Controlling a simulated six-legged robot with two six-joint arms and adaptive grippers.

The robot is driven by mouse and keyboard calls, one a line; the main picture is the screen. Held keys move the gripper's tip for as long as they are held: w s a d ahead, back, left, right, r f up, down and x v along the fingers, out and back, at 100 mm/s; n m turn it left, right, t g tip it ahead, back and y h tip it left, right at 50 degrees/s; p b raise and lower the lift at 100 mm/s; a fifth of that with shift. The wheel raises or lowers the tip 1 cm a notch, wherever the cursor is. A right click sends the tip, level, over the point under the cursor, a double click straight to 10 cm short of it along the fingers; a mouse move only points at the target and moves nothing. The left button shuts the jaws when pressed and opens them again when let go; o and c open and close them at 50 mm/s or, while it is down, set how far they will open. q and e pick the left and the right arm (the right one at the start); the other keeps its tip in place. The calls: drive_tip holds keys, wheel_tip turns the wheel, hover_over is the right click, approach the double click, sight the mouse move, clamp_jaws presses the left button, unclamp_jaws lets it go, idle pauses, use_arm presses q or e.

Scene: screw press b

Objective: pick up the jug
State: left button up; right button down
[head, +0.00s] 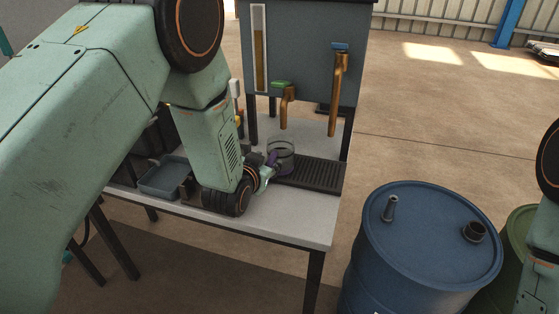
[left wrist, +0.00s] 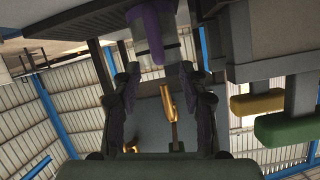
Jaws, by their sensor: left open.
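The jug (head: 284,150) is a small clear vessel with a dark rim and a purple handle. It stands on the bench at the left end of the black slatted drip tray (head: 318,174). My left gripper (head: 268,172) is low over the bench, just left of the jug on its handle side. In the left wrist view, my left gripper (left wrist: 160,75) is open, its two dark fingers apart. The purple handle (left wrist: 150,30) shows just beyond the fingertips, roughly in line with the gap. I cannot tell whether they touch. My right gripper is out of view.
A grey tank (head: 310,60) with two copper taps (head: 338,95) stands above the bench behind the jug. A grey tray (head: 163,178) lies left of my left wrist. A blue drum (head: 425,235) stands right of the bench, with a green drum (head: 520,235) beyond.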

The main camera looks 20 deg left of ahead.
sight(270, 159)
use_arm(q)
drive_tip(key=x, duration=0.4)
drive_tip(key=shift+a+f+b, duration=0.1)
drive_tip(key=shift+b, duration=0.3)
drive_tip(key=shift+d, duration=0.25)
drive_tip(key=shift+w+a, duration=0.1)
drive_tip(key=shift+a, duration=0.1)
drive_tip(key=c, duration=0.5)
drive_tip(key=shift+d, duration=0.15)
clamp_jaws()
